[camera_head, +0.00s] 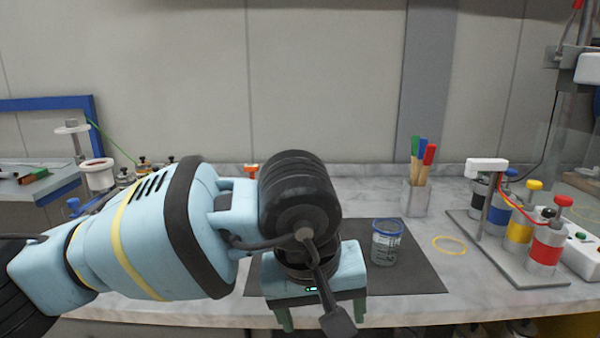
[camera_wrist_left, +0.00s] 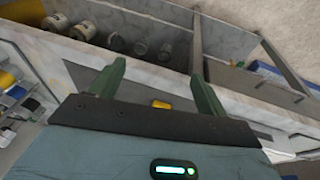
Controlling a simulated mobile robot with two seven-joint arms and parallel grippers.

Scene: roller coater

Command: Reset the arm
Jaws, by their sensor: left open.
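My left arm (camera_head: 150,235) comes in from the left and bends down at a black wrist joint in the middle of the head view. My left gripper (camera_head: 320,318) points down over the front edge of the counter, with its two green fingers apart. In the left wrist view, the left gripper (camera_wrist_left: 157,85) is open, with nothing between its fingers. My right arm and right gripper are in neither view.
A dark mat (camera_head: 415,285) lies on the marble counter (camera_head: 475,312), partly behind my gripper. A clear jar with a blue rim (camera_head: 386,245) stands just right of the gripper. Farther right are a yellow ring (camera_head: 449,246), a brush holder (camera_head: 415,197) and a rack of colored canisters (camera_head: 519,225).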

